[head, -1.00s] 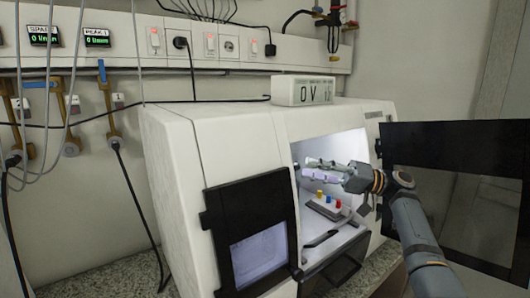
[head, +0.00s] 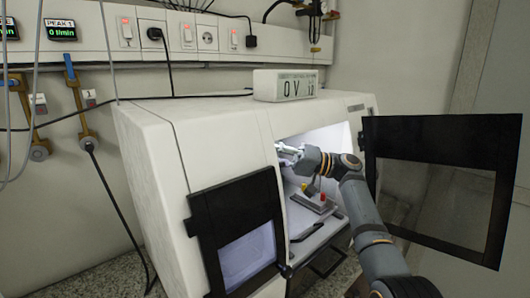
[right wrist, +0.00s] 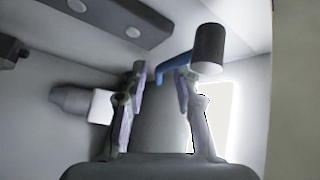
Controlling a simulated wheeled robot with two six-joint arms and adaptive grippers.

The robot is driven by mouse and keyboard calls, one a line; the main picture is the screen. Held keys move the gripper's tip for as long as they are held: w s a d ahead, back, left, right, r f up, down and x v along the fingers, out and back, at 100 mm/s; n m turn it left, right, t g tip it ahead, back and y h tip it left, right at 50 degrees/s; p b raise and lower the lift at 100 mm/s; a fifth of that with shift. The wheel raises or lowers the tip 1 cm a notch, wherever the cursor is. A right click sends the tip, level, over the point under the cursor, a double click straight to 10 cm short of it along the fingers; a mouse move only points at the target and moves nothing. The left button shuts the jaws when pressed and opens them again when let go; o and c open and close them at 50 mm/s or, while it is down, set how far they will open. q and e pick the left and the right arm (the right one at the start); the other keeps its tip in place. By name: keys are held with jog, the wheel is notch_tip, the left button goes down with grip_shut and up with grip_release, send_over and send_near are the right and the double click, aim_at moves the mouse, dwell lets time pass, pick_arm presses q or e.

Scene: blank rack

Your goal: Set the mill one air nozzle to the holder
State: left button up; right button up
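My right gripper (head: 286,154) is inside the lit chamber of the white milling machine (head: 150,150), reached in through its open right-hand door. In the right wrist view the two fingers (right wrist: 160,76) stand apart with nothing between them. A blue bent tube (right wrist: 176,68), which looks like the air nozzle, lies just beyond the right fingertip, beside a dark cylinder (right wrist: 207,48). Whether the finger touches it I cannot tell. A grey cylinder (right wrist: 72,100) with a white end juts in from the left wall. I cannot tell which part is the holder. My left gripper is out of view.
A grey block (head: 316,206) with a red knob sits on the chamber floor below my arm. The open dark door (head: 440,150) stands right of my arm. The left door (head: 240,225) is shut. A display box (head: 283,86) stands on top.

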jog(key=shift+a, duration=0.1)
jog(key=c, duration=0.6)
grip_shut()
jog(key=f+m+h+p, duration=0.1)
jog(key=m+h, duration=0.1)
jog(key=shift+f+m+p, duration=0.3)
jog(key=shift+f+p, duration=0.1)
jog(key=o, duration=0.6)
grip_release()
